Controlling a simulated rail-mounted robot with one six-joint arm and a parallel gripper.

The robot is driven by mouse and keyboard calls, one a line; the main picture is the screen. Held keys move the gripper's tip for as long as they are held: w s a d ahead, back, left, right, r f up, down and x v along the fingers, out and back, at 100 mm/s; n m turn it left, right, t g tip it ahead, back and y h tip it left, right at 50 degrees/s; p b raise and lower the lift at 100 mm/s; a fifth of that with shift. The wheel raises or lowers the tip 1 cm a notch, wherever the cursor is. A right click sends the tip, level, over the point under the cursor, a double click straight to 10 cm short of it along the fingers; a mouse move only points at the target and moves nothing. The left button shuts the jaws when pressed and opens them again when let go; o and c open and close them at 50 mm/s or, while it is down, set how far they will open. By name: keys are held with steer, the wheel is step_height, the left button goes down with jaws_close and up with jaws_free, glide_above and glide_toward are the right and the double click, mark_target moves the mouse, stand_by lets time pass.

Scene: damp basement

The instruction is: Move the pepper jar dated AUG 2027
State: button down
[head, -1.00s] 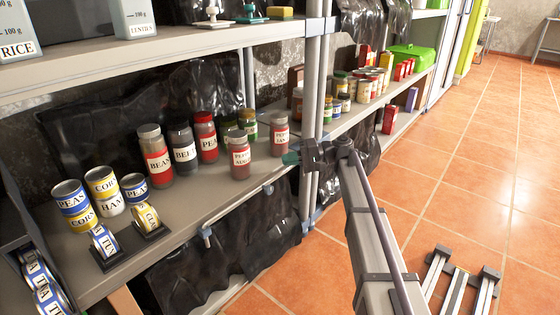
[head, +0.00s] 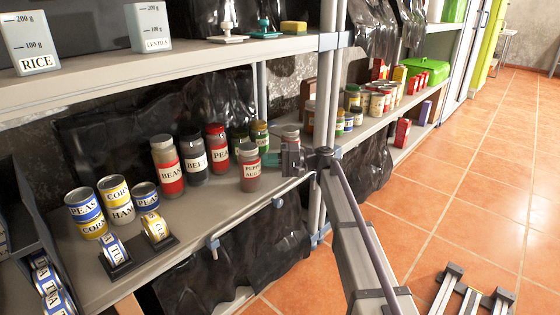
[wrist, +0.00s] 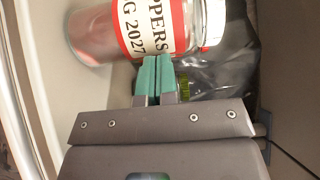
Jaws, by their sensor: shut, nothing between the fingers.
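The pepper jar dated AUG (head: 250,169), with red contents and a white label, stands upright near the front edge of the shelf in the head view. In the wrist view the jar (wrist: 130,28) lies sideways in the picture, and its label reads "PPERS" and "G 2027". My gripper (head: 268,160) is just right of this jar in the head view. In the wrist view its green fingertips (wrist: 158,60) are together, empty, and overlap the label's edge; I cannot tell if they touch. A similar jar (head: 290,133) stands behind my gripper, its label hidden.
Jars of beans (head: 167,165), beets (head: 193,160) and peas (head: 217,149) stand left of and behind the pepper jar. Green-lidded jars (head: 259,134) are behind it. Stacked cans (head: 86,213) are at the left. A shelf post (head: 327,120) rises at the right. Bare shelf lies in front of the jars.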

stand_by(0.3)
steer(key=s+a, duration=0.4)
steer(key=s, duration=0.1)
steer(key=s+a, duration=0.5)
steer(key=shift+s, duration=0.1)
stand_by(0.5)
stand_by(0.4)
